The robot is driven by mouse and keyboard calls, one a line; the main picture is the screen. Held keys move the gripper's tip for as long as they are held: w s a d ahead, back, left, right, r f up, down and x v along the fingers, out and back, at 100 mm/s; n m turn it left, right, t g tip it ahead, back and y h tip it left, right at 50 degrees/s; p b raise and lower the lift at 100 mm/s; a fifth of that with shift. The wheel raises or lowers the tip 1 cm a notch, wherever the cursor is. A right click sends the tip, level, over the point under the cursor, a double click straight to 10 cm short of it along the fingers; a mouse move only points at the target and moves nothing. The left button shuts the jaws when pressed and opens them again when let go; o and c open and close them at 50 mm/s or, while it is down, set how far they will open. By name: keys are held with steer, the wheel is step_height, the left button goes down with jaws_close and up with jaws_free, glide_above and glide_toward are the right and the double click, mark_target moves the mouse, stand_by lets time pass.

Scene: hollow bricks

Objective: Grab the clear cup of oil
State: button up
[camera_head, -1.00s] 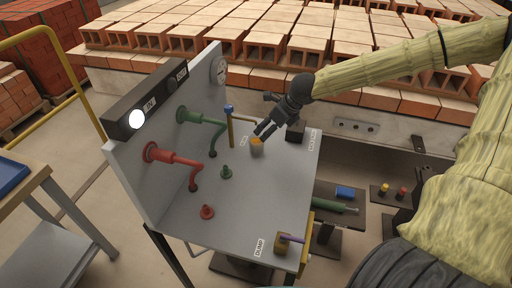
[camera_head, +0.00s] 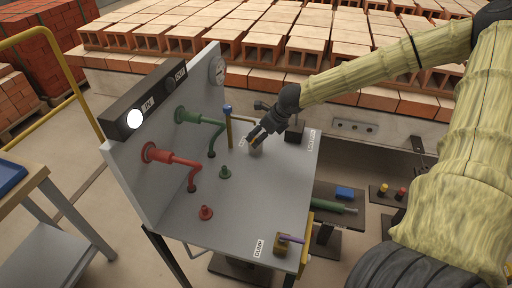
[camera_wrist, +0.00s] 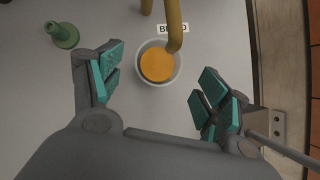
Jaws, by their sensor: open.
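The clear cup of oil (camera_wrist: 157,64) stands upright on the grey panel table, with orange-yellow oil inside, seen from above in the wrist view. In the head view the cup (camera_head: 256,149) is partly hidden behind my gripper's fingers. My gripper (camera_wrist: 158,84) is open, with teal-padded fingers to the left and right of the cup's near side. The cup lies ahead of and between the fingertips, and I see no finger touching it. In the head view my gripper (camera_head: 256,138) reaches down to the cup from the upper right.
A yellow-brown pipe (camera_wrist: 174,25) ends over the cup's rim. A green fitting (camera_wrist: 62,35) stands left of the fingers. A label (camera_wrist: 188,29) lies behind the cup. A red fitting (camera_head: 206,212) and a dark block (camera_head: 295,131) are also on the table (camera_head: 250,200).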

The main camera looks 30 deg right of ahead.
mark_target(255, 139)
steer(key=shift+x, duration=2.4)
steer(key=shift+w+a, duration=0.1)
steer(key=c, duration=1.3)
steer(key=shift+r, duration=0.1)
